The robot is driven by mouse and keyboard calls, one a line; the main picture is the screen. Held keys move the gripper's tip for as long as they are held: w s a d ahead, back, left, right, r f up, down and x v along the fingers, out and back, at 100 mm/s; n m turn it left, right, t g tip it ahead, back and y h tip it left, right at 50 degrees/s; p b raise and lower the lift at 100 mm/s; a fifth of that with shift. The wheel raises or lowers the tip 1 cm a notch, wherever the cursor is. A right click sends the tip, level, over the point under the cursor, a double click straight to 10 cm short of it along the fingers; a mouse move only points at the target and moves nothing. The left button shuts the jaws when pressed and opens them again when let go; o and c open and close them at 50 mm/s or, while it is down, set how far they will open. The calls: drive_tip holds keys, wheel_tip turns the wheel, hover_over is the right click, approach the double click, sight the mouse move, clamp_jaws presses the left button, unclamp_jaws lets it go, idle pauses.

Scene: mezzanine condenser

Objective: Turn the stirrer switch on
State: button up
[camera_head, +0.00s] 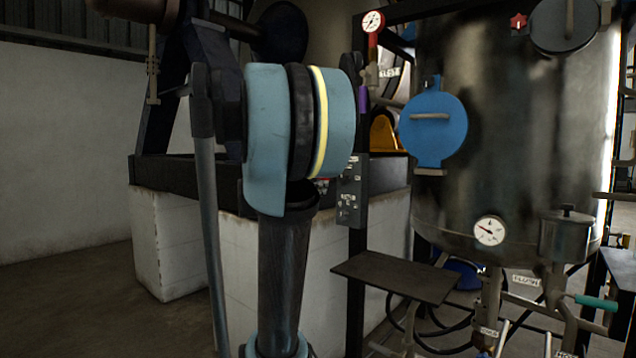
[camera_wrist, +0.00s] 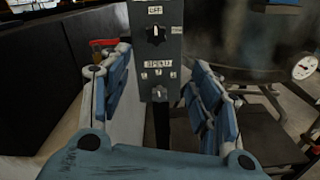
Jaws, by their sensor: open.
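A narrow grey control panel (camera_wrist: 155,62) stands upright in the wrist view, straight ahead between my fingers. I cannot tell which knob is the stirrer switch. My gripper (camera_wrist: 161,72) is open and empty, one blue-padded finger on each side of the lower panel. It appears apart from the knobs. In the head view the panel (camera_head: 350,192) shows partly behind my arm, and my gripper is hidden.
A large dark metal tank (camera_head: 470,160) with a blue round hatch (camera_head: 433,122) and a dial gauge (camera_head: 489,231) stands right of the panel. A flat dark shelf (camera_head: 395,276) juts out below. A white block base (camera_head: 165,245) is at the left, with open floor before it.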

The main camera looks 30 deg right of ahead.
approach(341, 178)
drive_tip(key=x, duration=0.9)
drive_tip(key=shift+d, duration=0.2)
